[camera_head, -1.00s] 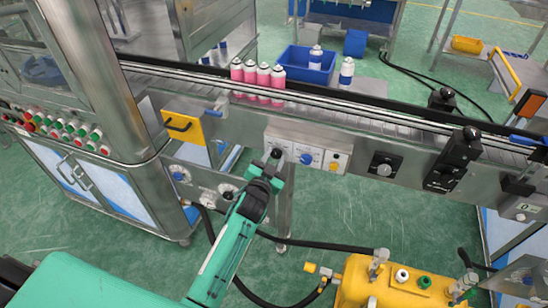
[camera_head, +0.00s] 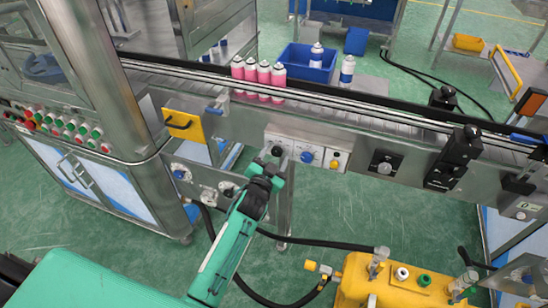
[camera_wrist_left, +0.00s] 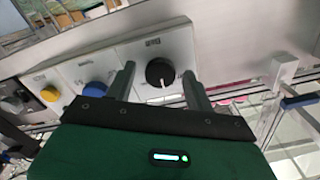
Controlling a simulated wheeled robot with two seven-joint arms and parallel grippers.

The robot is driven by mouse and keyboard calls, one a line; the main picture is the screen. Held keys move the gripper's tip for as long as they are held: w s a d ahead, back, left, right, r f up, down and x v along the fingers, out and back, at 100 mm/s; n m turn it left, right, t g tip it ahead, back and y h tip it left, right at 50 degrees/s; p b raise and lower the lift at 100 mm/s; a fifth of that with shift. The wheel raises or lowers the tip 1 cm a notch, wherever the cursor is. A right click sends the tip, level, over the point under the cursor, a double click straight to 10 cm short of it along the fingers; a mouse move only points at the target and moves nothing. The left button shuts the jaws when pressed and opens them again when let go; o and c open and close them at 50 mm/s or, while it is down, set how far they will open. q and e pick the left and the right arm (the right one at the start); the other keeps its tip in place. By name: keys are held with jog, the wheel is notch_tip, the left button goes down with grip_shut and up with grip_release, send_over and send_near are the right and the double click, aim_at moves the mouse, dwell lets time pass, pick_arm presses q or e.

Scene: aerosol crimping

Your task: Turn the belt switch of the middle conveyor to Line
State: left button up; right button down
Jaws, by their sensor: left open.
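The black rotary belt switch (camera_wrist_left: 160,72) sits on a pale control panel (camera_head: 293,142) on the front of the middle conveyor (camera_head: 340,125). In the left wrist view its white pointer mark points toward the bottom of the picture; the label above it is too small to read. My left gripper (camera_head: 274,163) is open in front of the switch. In the wrist view one finger stands on each side of the knob, with gaps visible between. In the head view my gripper partly covers the switch. My right gripper is not in view.
A blue knob (camera_head: 307,157) and a yellow button (camera_head: 334,164) sit beside the switch. A yellow handle plate (camera_head: 183,126) is to the left. A yellow tank (camera_head: 400,285) stands at the lower right.

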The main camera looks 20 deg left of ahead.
pick_arm(q)
jog(key=shift+s+f, duration=0.1)
jog(key=shift+s, duration=0.3)
jog(key=s+b, duration=0.1)
jog(key=s, duration=1.2)
jog(key=shift+a+b, duration=0.25)
jog(key=shift+b, duration=0.05)
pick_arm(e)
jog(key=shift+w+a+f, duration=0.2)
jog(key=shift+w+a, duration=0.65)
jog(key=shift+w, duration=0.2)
